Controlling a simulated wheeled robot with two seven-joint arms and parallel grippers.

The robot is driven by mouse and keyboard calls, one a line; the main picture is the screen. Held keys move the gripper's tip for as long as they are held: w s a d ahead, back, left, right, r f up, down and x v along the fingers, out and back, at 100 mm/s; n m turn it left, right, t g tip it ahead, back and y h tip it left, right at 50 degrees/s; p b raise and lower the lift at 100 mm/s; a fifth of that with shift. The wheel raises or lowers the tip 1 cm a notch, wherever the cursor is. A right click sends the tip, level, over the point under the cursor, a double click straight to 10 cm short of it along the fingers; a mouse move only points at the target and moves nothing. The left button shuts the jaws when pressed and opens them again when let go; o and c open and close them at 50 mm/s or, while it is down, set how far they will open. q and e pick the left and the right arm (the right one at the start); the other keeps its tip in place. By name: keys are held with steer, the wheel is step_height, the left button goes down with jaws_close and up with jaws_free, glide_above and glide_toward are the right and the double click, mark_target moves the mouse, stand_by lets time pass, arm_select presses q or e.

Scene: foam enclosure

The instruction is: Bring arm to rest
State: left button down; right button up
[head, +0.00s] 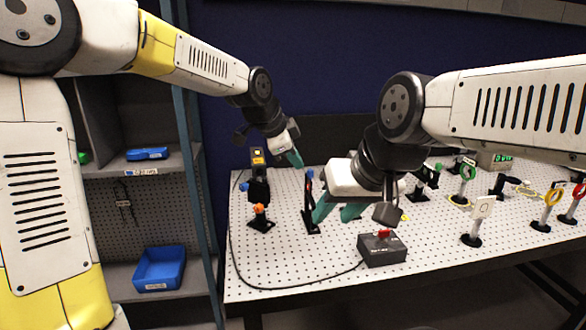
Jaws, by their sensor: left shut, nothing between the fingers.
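My left arm comes in from the left, and its gripper (295,158) hangs over the back left of the table. Its teal fingers are shut with nothing between them. My right arm reaches in from the right, and its gripper (336,212) is lower, over the left-middle of the table. Its teal fingers are apart, and I see nothing held between them. A black post mount (310,208) with a blue top stands just left of the right fingers; I cannot tell whether they touch.
The perforated optical table (285,270) carries a laser-like mount (258,190), a black box with a red switch (382,248), and several posts with ring optics (548,205) at right. A shelf with a blue bin (160,268) stands at left. The table's front left is mostly clear, apart from a cable.

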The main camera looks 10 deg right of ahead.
arm_select(q)
steer(key=shift+s+a+r, duration=0.15)
steer(key=shift+r, duration=0.15)
steer(key=s+a+n+t+y, duration=0.1)
steer(key=s+a+n+y, duration=0.2)
steer(key=s+a+n, duration=1.5)
steer(key=s+a, duration=0.6)
steer(key=a, duration=0.1)
steer(key=shift+s+f, duration=0.25)
steer(key=shift+s, duration=0.1)
